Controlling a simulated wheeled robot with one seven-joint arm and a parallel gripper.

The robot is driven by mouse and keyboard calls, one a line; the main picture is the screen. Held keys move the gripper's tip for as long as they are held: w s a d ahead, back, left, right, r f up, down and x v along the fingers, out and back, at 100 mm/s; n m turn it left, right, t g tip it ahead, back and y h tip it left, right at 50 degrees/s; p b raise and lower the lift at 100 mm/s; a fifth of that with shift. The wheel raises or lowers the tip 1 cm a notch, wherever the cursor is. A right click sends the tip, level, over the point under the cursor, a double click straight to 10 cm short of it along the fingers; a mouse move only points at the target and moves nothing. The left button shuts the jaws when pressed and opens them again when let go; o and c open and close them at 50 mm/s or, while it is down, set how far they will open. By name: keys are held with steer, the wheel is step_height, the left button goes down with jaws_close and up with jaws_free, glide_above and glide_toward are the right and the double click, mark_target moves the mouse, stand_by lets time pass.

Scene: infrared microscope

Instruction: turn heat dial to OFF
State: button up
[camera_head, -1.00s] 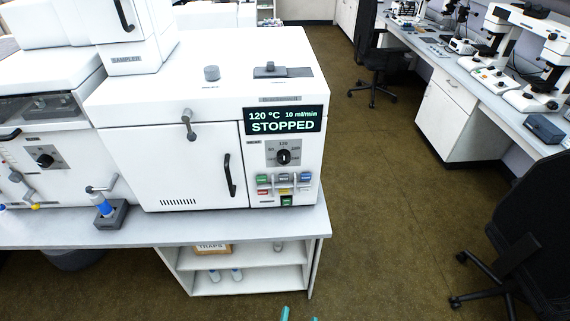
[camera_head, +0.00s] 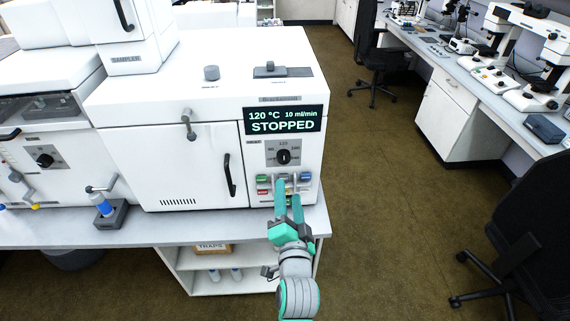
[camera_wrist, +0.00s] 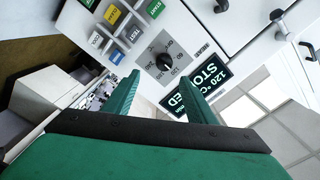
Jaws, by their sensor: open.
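The heat dial (camera_head: 283,157) is a black round knob on a grey scale plate, on the right front of the white instrument (camera_head: 175,165). Its pointer stands near the 120 mark. In the wrist view the dial (camera_wrist: 164,62) shows ahead of my fingers, with OFF and number marks around it. My gripper (camera_head: 288,186) is open and empty, with its teal fingers just below the dial, over the button rows. In the wrist view my gripper's (camera_wrist: 160,88) two green fingers stand apart, and the dial is beyond the gap between them, not touched.
The display (camera_head: 283,120) above the dial reads 120 °C, 10 ml/min, STOPPED. Coloured buttons (camera_head: 306,177) sit below the dial, partly hidden by my fingers. A black door handle (camera_head: 230,175) is left of the dial. The floor to the right is clear up to a black chair (camera_head: 510,240).

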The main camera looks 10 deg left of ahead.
mark_target(285, 160)
steer(key=x, duration=0.7)
steer(key=r+x, duration=0.1)
steer(key=x, duration=0.3)
steer(key=shift+w+a, duration=0.25)
steer(key=shift+w, duration=0.05)
steer(key=shift+c, duration=0.6)
steer(key=c, duration=0.9)
